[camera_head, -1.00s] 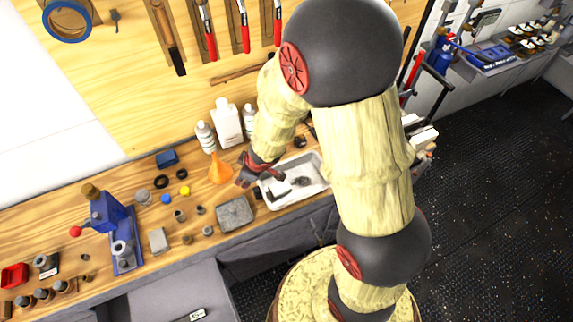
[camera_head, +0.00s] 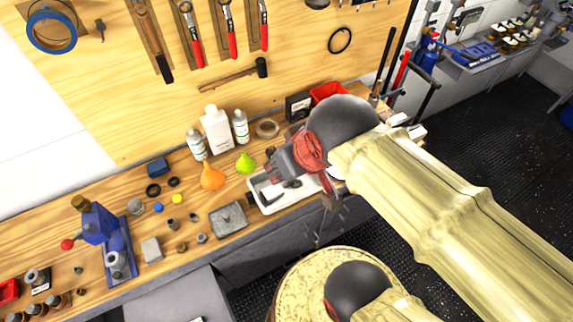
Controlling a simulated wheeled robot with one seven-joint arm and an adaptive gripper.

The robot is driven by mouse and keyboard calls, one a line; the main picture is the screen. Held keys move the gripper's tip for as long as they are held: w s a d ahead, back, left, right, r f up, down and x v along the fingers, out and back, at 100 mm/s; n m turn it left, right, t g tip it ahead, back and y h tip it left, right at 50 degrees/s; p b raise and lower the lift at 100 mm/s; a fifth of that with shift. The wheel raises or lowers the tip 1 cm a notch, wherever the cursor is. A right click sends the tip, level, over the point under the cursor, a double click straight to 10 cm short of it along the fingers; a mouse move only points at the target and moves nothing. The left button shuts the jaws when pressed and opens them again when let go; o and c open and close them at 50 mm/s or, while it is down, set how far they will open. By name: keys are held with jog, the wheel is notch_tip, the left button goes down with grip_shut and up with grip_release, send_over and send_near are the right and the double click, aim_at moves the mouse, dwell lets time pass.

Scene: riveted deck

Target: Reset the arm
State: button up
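My arm crosses the right half of the head view, its pale yellow links coming in from the lower right to a dark round joint near the bench's front. A red disc shows on that joint.
The bench (camera_head: 75,195) holds a white tray (camera_head: 268,205) partly behind my arm, an orange funnel (camera_head: 211,176), a green funnel (camera_head: 246,163), white bottles (camera_head: 216,130), a grey block (camera_head: 228,219) and a blue press (camera_head: 107,235). Tools hang on the pegboard. Dark floor lies open at right.

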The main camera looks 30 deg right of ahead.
jog(key=shift+s+a, duration=0.1)
jog(key=shift+s, duration=0.05)
notch_tip(320, 180, down, 17)
jog(key=b, duration=1.6)
jog(key=shift+b, duration=0.4)
jog(key=shift+r, duration=0.15)
jog(key=shift+c, duration=0.2)
jog(key=shift+a, duration=0.1)
jog(key=shift+c, duration=0.6)
